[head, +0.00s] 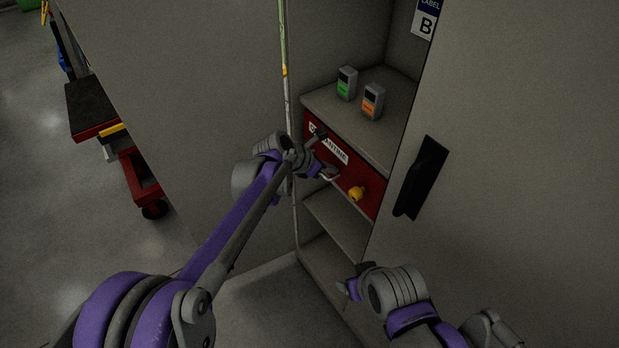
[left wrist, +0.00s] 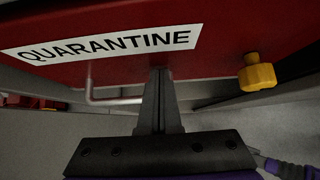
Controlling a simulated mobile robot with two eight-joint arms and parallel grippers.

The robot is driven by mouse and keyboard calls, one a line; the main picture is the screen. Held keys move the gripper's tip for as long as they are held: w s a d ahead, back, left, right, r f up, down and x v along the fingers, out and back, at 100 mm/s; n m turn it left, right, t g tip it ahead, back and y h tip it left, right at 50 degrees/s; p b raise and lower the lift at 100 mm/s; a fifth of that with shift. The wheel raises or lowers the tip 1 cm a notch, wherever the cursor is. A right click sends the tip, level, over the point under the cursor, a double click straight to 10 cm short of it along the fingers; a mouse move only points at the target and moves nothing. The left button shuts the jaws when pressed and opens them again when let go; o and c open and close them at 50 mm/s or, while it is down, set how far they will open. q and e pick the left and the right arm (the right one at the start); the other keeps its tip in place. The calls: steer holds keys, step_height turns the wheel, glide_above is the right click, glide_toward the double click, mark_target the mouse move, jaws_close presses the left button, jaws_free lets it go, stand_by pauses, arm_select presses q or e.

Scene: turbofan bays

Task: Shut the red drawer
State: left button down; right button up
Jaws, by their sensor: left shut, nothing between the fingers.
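The red drawer (head: 372,205) sits in a grey cabinet under a shelf and bears a white QUARANTINE label. Its front looks about level with the shelf edge above; I cannot tell whether a small gap is left. The drawer front also fills the top of the left wrist view (left wrist: 220,62), with a thin metal handle (left wrist: 112,101) and a yellow knob (left wrist: 257,76). My left gripper (head: 326,172) is shut and empty. Its fingertips (left wrist: 160,72) are at the front, below the label, between handle and knob; contact is unclear. My right gripper (head: 352,280) is low, apart from the drawer.
Two small grey devices, one with a green panel (head: 346,84) and one with an orange panel (head: 372,101), stand on the shelf above. A cabinet door with a black handle (head: 420,177) stands at right. A lower shelf (head: 338,219) is bare. A red cart (head: 140,180) stands far left.

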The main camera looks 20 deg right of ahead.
mark_target(338, 161)
arm_select(q)
steer(key=d, duration=0.1)
steer(key=w+d, duration=0.1)
steer(key=d, duration=0.1)
steer(key=shift+w+d, duration=0.1)
steer(key=shift+d, duration=0.05)
steer(key=shift+r, duration=0.1)
steer(key=shift+d, duration=0.1)
